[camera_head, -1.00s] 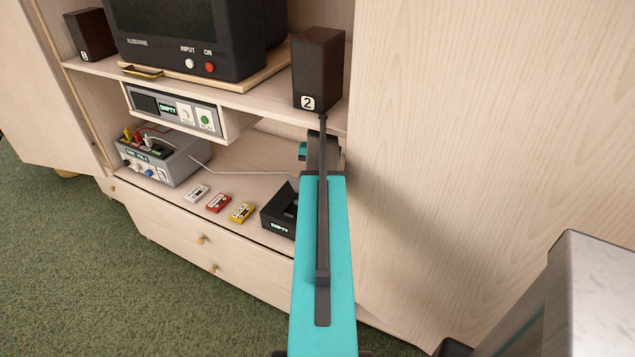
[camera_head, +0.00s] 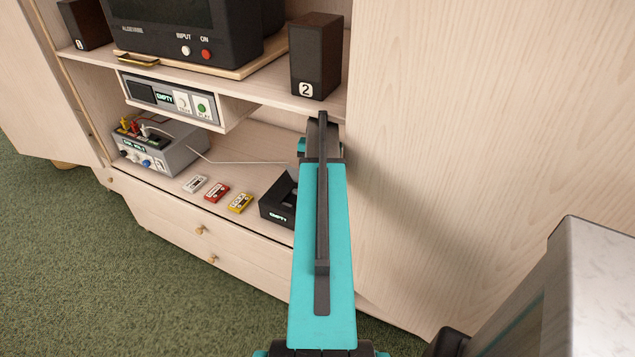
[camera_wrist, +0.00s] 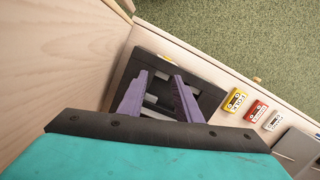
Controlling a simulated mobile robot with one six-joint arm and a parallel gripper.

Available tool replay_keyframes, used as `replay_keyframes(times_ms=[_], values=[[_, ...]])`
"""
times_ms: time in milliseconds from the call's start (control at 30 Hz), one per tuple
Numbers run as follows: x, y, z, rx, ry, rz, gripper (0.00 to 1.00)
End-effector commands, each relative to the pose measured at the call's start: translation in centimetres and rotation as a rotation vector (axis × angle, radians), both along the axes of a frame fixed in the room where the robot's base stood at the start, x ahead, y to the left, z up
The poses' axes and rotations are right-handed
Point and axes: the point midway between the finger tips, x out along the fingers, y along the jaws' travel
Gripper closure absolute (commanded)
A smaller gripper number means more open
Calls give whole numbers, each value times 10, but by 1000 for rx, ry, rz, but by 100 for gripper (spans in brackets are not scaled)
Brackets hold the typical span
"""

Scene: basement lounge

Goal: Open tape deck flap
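The tape deck (camera_head: 171,98) is a grey unit under the upper shelf in the head view. Its front has a dark flap (camera_head: 139,91) at the left, a display reading EMPTY, and two buttons at the right. The flap looks closed. My gripper (camera_wrist: 160,76) shows two purple fingers in the wrist view, parted with nothing between them. They are over a black box, not at the tape deck, which I cannot make out there. Whether they touch the box is unclear. In the head view my arm hides the fingers.
The black box (camera_head: 270,211), also labelled EMPTY, stands on the lower shelf. White (camera_head: 195,186), red (camera_head: 216,192) and yellow (camera_head: 240,202) cassettes lie beside it. A grey box (camera_head: 165,155) with knobs and a cable is at the left. Speaker 2 (camera_head: 316,58) stands above, near my arm.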

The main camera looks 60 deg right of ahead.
Motion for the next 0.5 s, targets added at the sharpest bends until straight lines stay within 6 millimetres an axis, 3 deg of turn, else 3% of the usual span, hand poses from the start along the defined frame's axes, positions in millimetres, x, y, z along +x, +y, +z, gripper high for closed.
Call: replay_keyframes(times_ms=[33, 167, 367, 500], values=[[0, 0, 0, 0, 0, 1, 78], [4, 4, -4, 2, 2, 9, 100], [20, 26, -26, 15, 11, 56, 100], [42, 59, -56, 32, 25, 123, 100]])
